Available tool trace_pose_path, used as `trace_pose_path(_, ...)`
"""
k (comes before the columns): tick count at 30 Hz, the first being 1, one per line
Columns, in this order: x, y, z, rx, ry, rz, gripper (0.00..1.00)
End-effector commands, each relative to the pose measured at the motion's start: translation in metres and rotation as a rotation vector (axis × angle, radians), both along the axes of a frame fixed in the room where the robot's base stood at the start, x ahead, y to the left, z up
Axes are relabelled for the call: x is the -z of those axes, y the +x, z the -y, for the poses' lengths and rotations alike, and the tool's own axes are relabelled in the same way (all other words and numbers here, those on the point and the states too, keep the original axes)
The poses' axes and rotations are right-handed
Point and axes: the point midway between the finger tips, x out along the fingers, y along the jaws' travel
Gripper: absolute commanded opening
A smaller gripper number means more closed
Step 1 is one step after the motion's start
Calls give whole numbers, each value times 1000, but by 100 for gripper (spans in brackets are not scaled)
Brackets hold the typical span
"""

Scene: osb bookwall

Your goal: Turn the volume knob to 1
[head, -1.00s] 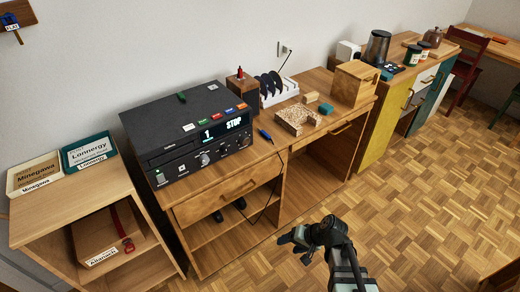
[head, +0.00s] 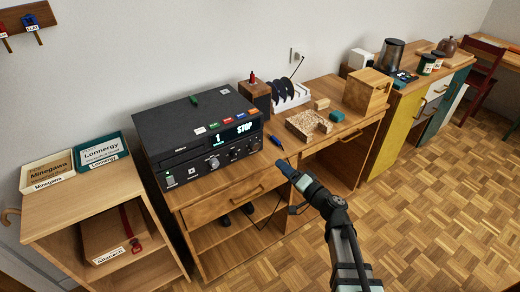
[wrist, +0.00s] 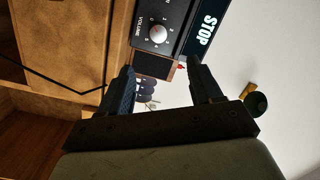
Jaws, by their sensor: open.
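The volume knob (wrist: 159,34) is a round silver knob on the black front of the player, with a VOLUME label and small numerals around it. I cannot make out which numeral it points to. In the wrist view my gripper (wrist: 161,75) is open and empty, and the knob shows beyond the fingertips.
A blue pen-like object (head: 276,142) lies on the cabinet top (head: 292,155) right of the player. A cork-coloured tray (head: 302,126) and a wooden box (head: 367,90) stand further right. Labelled boxes (head: 98,150) stand on the left shelf unit. The floor in front is clear.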

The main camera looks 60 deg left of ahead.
Motion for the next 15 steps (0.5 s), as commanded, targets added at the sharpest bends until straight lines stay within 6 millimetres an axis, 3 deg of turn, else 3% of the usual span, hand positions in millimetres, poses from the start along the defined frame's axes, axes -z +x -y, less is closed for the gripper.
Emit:
trace_pose_path(8, 1, 1, -4, 8, 7, 100, 64)
trace_pose_path(15, 1, -1, -34, 5, 6, 102, 64)
